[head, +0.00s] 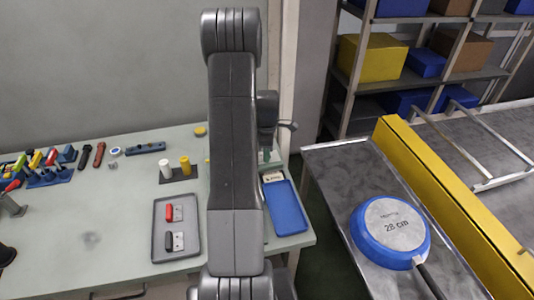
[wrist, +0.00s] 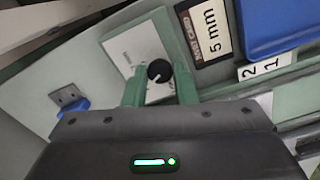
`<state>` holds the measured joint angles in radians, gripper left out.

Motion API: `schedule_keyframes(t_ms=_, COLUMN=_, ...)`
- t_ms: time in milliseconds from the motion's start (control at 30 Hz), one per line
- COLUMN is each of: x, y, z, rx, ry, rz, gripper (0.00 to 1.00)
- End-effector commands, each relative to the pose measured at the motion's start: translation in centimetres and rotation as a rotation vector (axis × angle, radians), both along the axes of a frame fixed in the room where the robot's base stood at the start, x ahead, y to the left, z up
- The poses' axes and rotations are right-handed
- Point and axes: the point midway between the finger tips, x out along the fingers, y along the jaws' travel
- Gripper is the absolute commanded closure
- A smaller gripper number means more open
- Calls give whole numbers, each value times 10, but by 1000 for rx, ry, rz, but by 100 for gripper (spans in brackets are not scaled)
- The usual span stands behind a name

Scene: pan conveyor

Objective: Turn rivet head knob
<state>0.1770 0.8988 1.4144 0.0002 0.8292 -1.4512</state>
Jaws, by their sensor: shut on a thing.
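The rivet head knob (wrist: 159,71) is a small round black knob with a pale pointer line, on a white plate (wrist: 128,46) in the wrist view. My gripper (wrist: 159,82) has its two green fingers on either side of the knob, shut on it. The lower part of the plate is hidden by the fingers and the gripper body. In the head view my arm hides the knob and most of the gripper.
A "5 mm" label (wrist: 209,34) and a blue tray (wrist: 278,22) lie close by. The blue tray also shows in the head view (head: 287,210). A grey tray (head: 160,250) with two handled parts is left on the bench. A blue pan (head: 361,237) sits at the right.

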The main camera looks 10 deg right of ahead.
Motion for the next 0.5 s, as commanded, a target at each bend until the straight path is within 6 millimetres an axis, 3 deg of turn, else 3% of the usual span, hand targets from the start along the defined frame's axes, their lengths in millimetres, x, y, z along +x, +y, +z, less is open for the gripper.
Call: schedule_keyframes(t_ms=500, x=1, y=0, z=-2, rx=-1, ry=-3, rz=-429, gripper=98)
